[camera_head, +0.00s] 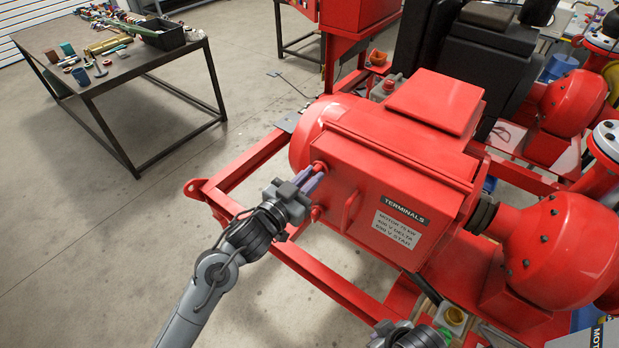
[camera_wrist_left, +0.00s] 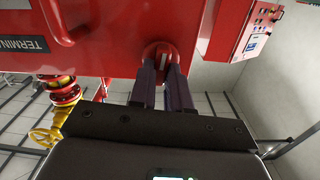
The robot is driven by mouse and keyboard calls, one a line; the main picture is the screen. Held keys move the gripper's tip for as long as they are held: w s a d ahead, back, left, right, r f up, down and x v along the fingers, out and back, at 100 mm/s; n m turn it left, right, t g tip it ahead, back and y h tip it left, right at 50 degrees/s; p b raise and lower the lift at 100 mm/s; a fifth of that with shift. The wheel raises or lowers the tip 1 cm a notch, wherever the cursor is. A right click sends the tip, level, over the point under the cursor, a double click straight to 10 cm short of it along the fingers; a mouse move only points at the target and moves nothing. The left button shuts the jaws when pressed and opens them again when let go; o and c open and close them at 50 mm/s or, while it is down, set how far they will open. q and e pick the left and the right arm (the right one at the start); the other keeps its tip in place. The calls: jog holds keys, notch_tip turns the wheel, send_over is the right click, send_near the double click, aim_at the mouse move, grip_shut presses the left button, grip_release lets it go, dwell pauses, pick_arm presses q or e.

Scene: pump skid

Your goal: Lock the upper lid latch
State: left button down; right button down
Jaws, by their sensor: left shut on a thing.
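The red terminal box (camera_head: 395,160) has a front lid labelled TERMINALS (camera_head: 404,210). The upper lid latch (camera_head: 319,168) is a round red knob at the lid's upper left edge. My left gripper (camera_head: 314,180) reaches it from the lower left with purple-grey fingers. In the left wrist view the fingers (camera_wrist_left: 162,75) are closed on the latch (camera_wrist_left: 160,52), with a pale strip of it between the tips. The tips hide part of the latch. A second, lower latch (camera_head: 316,213) sits below my gripper. My right gripper (camera_head: 408,335) is cut off at the bottom edge; its fingers are not clear.
A red lid handle (camera_head: 352,207) stands out right of the latches. Red skid rails (camera_head: 325,285) run below and left of the box. A red pump (camera_head: 560,245) is at the right. A workbench with tools (camera_head: 110,70) stands far left, with open floor between.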

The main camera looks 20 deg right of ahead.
pick_arm(q)
jog(key=shift+s+f+m+b, duration=0.15)
jog(key=shift+m+b, duration=1.7)
jog(key=shift+m, duration=2.35)
jog(key=shift+f+m+b, duration=0.15)
jog(key=shift+m+b, duration=1.65)
jog(key=shift+m, duration=2.4)
jog(key=c, duration=1.1)
grip_release()
jog(key=v, duration=1)
jog(key=shift+s+a, duration=0.25)
jog(key=shift+a, duration=0.05)
